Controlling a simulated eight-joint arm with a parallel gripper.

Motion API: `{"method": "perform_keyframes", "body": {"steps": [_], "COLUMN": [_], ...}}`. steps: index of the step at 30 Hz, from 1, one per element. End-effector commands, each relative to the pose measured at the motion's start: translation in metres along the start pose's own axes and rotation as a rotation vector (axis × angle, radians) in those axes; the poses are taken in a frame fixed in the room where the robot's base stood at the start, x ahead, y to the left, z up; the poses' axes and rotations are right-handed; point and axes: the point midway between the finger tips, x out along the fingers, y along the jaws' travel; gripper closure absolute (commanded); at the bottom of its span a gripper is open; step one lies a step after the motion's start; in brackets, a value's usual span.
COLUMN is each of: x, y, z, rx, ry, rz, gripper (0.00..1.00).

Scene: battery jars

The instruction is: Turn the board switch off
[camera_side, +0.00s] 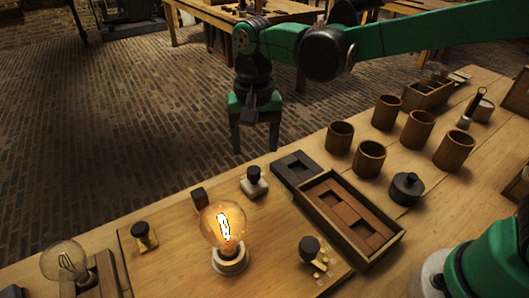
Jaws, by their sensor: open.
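A flat wooden board (180,272) lies on the table at the front, with a glowing bulb (224,226) upright in a pale socket (230,260). Around the bulb are a black knob on a brass strip at left (143,233), a black knob on a pale base at the back (253,181), and a black knob by several brass studs at right (311,249). I cannot tell for certain which is the switch. My gripper (256,144) is open and empty, fingers pointing down, beyond the back knob and apart from the board.
Right of the board are a dark slotted block (295,168), a wooden tray (384,252) with brown blocks, several wooden cups (368,158) and a black lidded pot (407,187). A small dark block (199,197) stands behind the lit bulb.

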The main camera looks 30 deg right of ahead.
Motion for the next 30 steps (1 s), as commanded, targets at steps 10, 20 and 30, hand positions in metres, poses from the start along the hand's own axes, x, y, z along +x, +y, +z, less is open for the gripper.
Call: {"method": "perform_keyframes", "body": {"steps": [10, 20, 30], "x": [0.038, 0.059, 0.059], "y": [-0.004, -0.003, -0.003], "z": [0.001, 0.001, 0.001], "rx": [0.013, 0.012, 0.012], "ry": [-0.010, -0.009, -0.009], "rz": [0.010, 0.010, 0.009], "gripper": [0.35, 0.35, 0.86]}}
